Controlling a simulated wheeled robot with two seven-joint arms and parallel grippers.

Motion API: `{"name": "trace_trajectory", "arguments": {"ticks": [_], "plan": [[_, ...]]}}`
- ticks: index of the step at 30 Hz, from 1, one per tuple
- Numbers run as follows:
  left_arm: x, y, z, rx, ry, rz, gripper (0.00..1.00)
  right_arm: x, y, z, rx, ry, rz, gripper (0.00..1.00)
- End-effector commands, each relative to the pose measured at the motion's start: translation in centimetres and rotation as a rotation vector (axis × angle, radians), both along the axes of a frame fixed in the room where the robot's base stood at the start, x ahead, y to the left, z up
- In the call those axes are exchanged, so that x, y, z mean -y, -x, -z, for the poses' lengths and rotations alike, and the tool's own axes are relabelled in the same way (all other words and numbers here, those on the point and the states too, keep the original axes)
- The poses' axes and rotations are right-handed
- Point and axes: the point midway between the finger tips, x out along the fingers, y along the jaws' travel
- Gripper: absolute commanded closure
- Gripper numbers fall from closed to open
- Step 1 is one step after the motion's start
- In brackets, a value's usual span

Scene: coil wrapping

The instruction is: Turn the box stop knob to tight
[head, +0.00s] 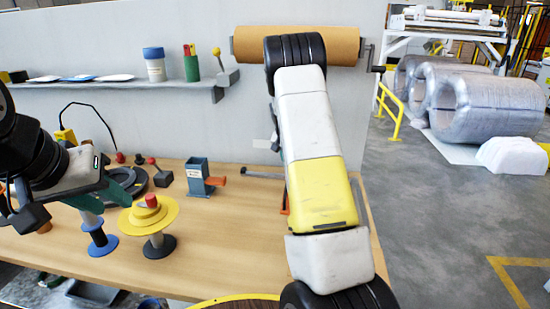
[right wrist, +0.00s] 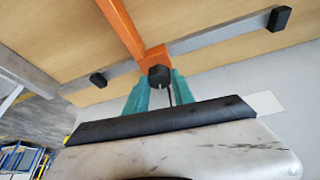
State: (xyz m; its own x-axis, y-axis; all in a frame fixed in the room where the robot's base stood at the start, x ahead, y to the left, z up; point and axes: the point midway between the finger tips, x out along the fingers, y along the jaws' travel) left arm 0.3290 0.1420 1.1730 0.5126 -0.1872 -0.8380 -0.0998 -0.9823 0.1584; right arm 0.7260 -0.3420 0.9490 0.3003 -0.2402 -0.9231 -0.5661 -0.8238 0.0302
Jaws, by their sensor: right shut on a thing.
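The box stop shows in the right wrist view as an orange bar (right wrist: 122,28) with an orange block, crossing a grey rail (right wrist: 212,58) with black end caps. The black knob (right wrist: 158,75) sits at the orange block. My right gripper (right wrist: 159,88) has its teal fingers on either side of the knob and is shut on it. In the head view my right arm hides most of the box stop; part of the grey rail (head: 262,175) and a sliver of orange show beside it. My left gripper (head: 124,187) is over the left of the bench, its fingers apart and empty.
A yellow disc stand with a red top (head: 152,202) and a blue-based spool (head: 101,243) stand below and beside my left gripper. A blue-grey holder (head: 198,178) stands further back. A shelf (head: 130,86) and a brown roll (head: 340,45) are on the wall.

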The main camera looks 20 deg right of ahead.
Motion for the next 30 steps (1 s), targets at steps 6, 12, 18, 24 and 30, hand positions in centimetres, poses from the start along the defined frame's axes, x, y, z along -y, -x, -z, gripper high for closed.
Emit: {"name": "trace_trajectory", "arguments": {"ticks": [6, 12, 18, 24, 30], "plan": [[0.00, 0.00, 0.00, 0.000, 0.000, 0.000, 0.64, -0.27, -0.18, 0.00, 0.000, 0.002, 0.201, 1.00], [0.00, 0.00, 0.00, 0.000, 0.000, 0.000, 0.64, -0.26, -0.27, -0.01, 0.000, 0.001, 0.394, 1.00], [0.00, 0.00, 0.00, 0.000, 0.000, 0.000, 0.64, -0.25, -0.39, 0.00, 0.001, 0.002, 0.583, 1.00], [0.00, 0.00, 0.00, 0.000, 0.000, 0.000, 0.64, -0.25, -0.48, 0.03, 0.000, 0.002, 0.765, 1.00], [0.00, 0.00, 0.00, 0.000, 0.000, 0.000, 0.64, -0.20, -0.54, 0.01, -0.001, 0.000, 0.919, 1.00]]}}
